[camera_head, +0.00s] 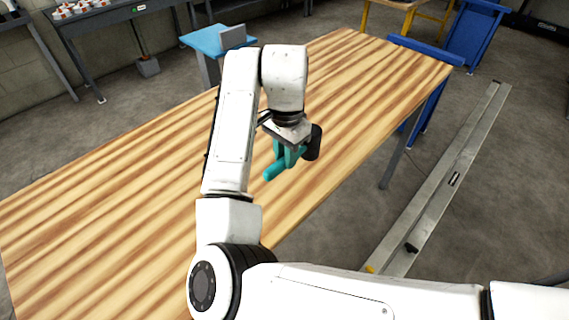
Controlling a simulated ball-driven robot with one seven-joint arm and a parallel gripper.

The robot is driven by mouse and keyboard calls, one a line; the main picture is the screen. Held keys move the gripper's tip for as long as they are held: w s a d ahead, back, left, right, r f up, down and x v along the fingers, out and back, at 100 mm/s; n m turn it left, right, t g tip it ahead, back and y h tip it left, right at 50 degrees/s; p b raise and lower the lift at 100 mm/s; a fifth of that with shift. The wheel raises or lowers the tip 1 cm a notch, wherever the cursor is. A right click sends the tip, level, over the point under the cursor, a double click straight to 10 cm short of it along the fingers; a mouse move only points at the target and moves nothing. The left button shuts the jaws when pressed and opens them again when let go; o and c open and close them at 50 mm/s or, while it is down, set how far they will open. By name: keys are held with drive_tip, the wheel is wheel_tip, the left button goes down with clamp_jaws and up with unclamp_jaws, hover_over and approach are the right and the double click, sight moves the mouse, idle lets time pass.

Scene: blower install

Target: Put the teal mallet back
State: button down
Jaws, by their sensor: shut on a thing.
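The teal mallet (273,171) has a teal handle and a dark cylindrical head (314,142). It is over the middle of the striped wooden table (120,190), with the handle toward the lower left and the head to the right. My gripper (287,157) points down and is shut on the mallet between handle end and head. Its fingers look teal like the mallet, so the exact grip is hard to make out. I cannot tell whether the mallet touches the tabletop or hangs just above it. My arm hides part of the table to the left.
The visible tabletop is otherwise bare. A blue stand (207,40) with a grey panel is beyond the far edge. A dark workbench (110,15) stands at the back left. A long metal beam (448,180) lies on the floor to the right. Blue cabinets (473,35) are at the back right.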

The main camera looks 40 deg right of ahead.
drive_tip(key=shift+w+d+f, duration=0.1)
drive_tip(key=shift+f, duration=0.2)
drive_tip(key=shift+w+f, duration=0.15)
drive_tip(key=shift+f, duration=0.7)
drive_tip(key=shift+w+f, duration=0.1)
drive_tip(key=shift+f, duration=0.75)
drive_tip(key=shift+f, duration=0.2)
drive_tip(key=c, duration=1)
unclamp_jaws()
drive_tip(key=shift+o, duration=0.2)
wheel_tip(320, 180, up, 12)
drive_tip(key=shift+d+r+p, duration=0.1)
drive_tip(key=shift+r+p, duration=0.1)
drive_tip(key=shift+p, duration=0.25)
